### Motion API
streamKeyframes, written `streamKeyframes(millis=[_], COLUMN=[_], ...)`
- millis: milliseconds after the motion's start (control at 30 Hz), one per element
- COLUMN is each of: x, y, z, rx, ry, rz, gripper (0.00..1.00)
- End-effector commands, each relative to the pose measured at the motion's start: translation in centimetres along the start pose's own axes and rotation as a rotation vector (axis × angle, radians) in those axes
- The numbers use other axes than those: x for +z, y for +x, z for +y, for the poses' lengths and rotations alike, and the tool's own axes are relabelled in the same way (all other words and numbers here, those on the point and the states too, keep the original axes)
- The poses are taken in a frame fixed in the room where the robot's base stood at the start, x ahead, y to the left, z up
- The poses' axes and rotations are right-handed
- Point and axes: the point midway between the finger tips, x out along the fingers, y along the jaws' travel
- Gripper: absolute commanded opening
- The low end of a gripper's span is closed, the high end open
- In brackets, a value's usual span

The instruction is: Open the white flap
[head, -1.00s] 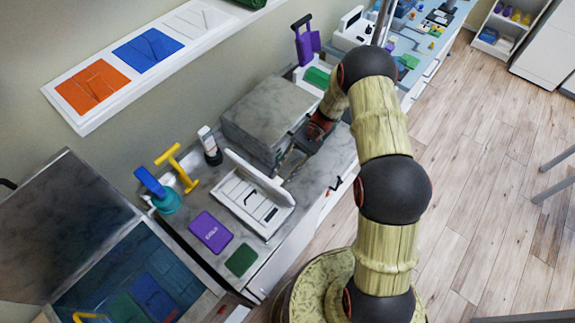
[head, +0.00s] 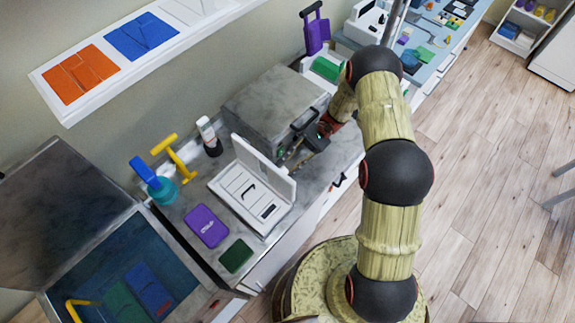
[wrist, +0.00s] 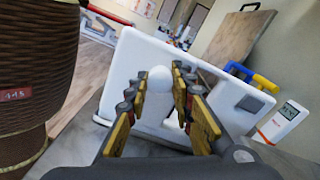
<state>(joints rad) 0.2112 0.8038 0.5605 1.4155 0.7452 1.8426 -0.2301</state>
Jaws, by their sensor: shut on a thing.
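The white flap (head: 263,167) stands raised, hinged along one edge of a white base (head: 248,198) with a slotted top on the grey counter. In the wrist view, the flap (wrist: 125,72) fills the middle as a broad white panel. My gripper (wrist: 161,75) has its two yellow-and-dark fingers shut around a white rounded knob (wrist: 158,80) at the flap. In the head view my gripper (head: 287,157) is beside the flap's right side, its fingertips hard to make out. The contact behind the fingers is hidden.
A grey box (head: 268,95) stands close behind my gripper. A purple case (head: 207,226), a green pad (head: 236,256), a yellow T-shaped tool (head: 176,155) and a white-and-black bottle (head: 208,136) are on the counter. An open box lid (head: 60,205) rises at left.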

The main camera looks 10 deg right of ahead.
Motion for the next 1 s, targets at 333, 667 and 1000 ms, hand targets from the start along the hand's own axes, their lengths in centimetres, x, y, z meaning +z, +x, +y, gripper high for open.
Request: streamKeyframes(millis=[333,667,1000], x=[-0.1,0.0,-0.1], y=[0.1,0.0,-4.4], z=[0.1,0.1,0.1], rx=[0.001,0.001,-0.002], ry=[0.002,0.002,0.0], rz=[0.0,0.0,0.002], gripper=[0.4,0.43,0.43])
